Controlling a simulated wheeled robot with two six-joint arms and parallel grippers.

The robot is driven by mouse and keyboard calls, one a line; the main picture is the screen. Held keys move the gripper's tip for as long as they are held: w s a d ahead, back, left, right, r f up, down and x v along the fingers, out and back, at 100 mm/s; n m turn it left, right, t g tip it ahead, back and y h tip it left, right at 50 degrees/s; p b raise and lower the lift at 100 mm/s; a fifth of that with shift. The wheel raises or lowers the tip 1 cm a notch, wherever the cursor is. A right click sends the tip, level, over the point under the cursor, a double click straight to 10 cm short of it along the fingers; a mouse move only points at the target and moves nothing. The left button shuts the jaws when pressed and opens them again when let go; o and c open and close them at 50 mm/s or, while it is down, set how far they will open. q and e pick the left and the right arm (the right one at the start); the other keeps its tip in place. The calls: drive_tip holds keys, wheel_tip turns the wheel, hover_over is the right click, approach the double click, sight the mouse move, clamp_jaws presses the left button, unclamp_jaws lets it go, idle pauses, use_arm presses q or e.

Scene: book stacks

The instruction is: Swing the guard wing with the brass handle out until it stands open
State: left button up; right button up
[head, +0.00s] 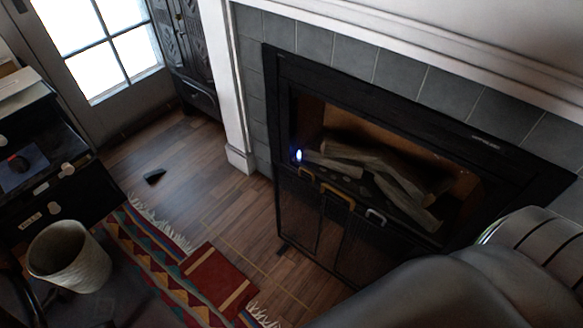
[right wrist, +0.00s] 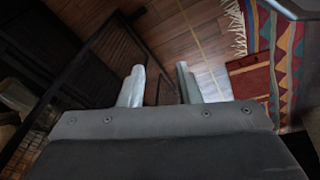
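The black fire guard (head: 325,232) stands in front of the fireplace. Its mesh wings carry handles along the top: a copper-brown one (head: 307,172) at left, the golden brass handle (head: 338,193) in the middle and a silver-grey one (head: 376,216) at right. In the right wrist view, dark guard panels (right wrist: 112,62) show left of and between my fingers. My right gripper (right wrist: 160,76) is open, its two pale fingers apart. I see no handle clearly between them. In the head view my right arm covers the lower right and hides the gripper. My left gripper is not in view.
A striped rug (head: 165,262) lies on the wood floor (head: 225,205) left of the guard. A pale bin (head: 68,257) stands at lower left. A small dark object (head: 154,176) lies on the floor. Bare floor separates the rug and guard.

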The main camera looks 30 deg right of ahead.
drive_tip(key=w+r+n+t+b, duration=0.1)
drive_tip(key=w+r, duration=0.4)
drive_tip(key=r, duration=0.4)
drive_tip(key=w+r+b, duration=0.2)
drive_tip(key=w+r, duration=0.3)
drive_tip(key=r, duration=0.5)
drive_tip(key=n+g, duration=0.2)
drive_tip(key=n, duration=0.3)
approach(304, 169)
drive_tip(key=shift+h, duration=0.3)
drive_tip(key=b+x, duration=0.1)
drive_tip(key=x, duration=0.2)
drive_tip(key=b+x, duration=0.1)
drive_tip(key=x, duration=0.2)
drive_tip(key=shift+a+f+b, duration=0.1)
drive_tip(key=shift+a+b, duration=0.1)
drive_tip(key=shift+b, duration=0.2)
drive_tip(key=shift+d+f, duration=0.1)
drive_tip(key=shift+f, duration=0.5)
drive_tip(key=shift+w+f, duration=0.1)
drive_tip(key=shift+f, duration=0.05)
